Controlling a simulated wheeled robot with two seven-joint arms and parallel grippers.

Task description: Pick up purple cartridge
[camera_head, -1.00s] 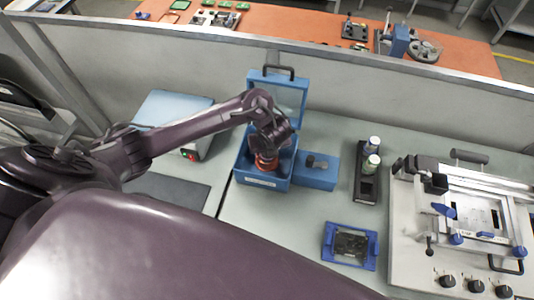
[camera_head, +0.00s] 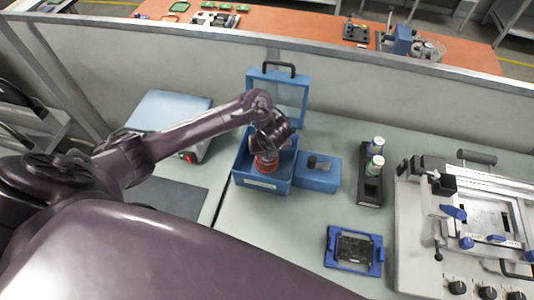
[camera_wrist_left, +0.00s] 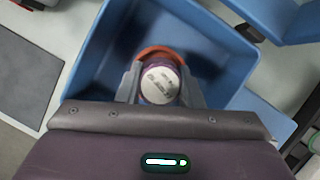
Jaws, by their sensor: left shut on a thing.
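My left gripper (camera_wrist_left: 160,88) is shut on the purple cartridge (camera_wrist_left: 160,85), seen from above with a round whitish labelled top and a purple side. A red-orange ring (camera_wrist_left: 160,53) shows around it, and red also shows under the gripper (camera_head: 267,152) in the head view (camera_head: 265,165). Gripper and cartridge are within the open blue box (camera_head: 262,183), whose walls surround them in the wrist view (camera_wrist_left: 215,40). The cartridge's lower part is hidden. My right gripper is not in view.
The box's clear lid (camera_head: 280,95) stands open behind. A small blue block (camera_head: 318,178) sits right of the box. A black holder (camera_head: 369,190) carries two capped bottles (camera_head: 375,164). A blue frame (camera_head: 354,250) and a large fixture (camera_head: 420,240) stand further right.

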